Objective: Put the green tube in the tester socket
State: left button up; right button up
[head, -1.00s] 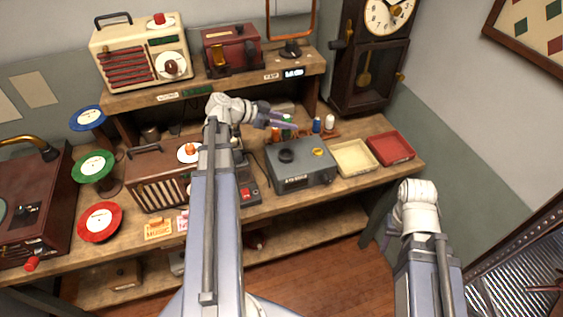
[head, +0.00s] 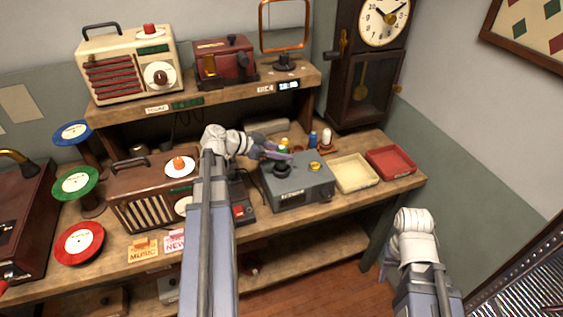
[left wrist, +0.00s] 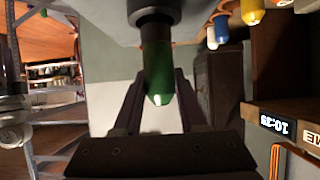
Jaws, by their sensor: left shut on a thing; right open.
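My left gripper (head: 279,154) is shut on the green tube (left wrist: 158,78), just over the grey tester (head: 304,192). In the left wrist view the tube lies between the two fingers, in line with the black socket (left wrist: 154,10). Its dark base end meets the socket in that picture; I cannot tell how deep it sits. In the head view the socket (head: 282,169) shows right under the fingers, and the tube is mostly hidden there. My right gripper (head: 385,268) is open and empty, low at the right, away from the bench.
Blue (head: 312,138) and white (head: 326,138) tubes stand behind the tester, with a yellow one (left wrist: 252,12) beside them. A cream tray (head: 353,174) and a red tray (head: 391,162) lie to its right. A brown radio (head: 140,200) stands left.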

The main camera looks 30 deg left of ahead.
pick_arm(q)
jog(key=shift+f+b, duration=0.8)
jog(key=shift+f, duration=0.45)
jog(key=shift+f, duration=0.2)
jog(key=o, duration=1)
jog(key=shift+r, duration=0.1)
jog(key=shift+r, duration=0.1)
jog(key=p+v, duration=0.5)
jog(key=v, duration=0.7)
jog(key=shift+p, duration=0.4)
jog(key=shift+a, duration=0.1)
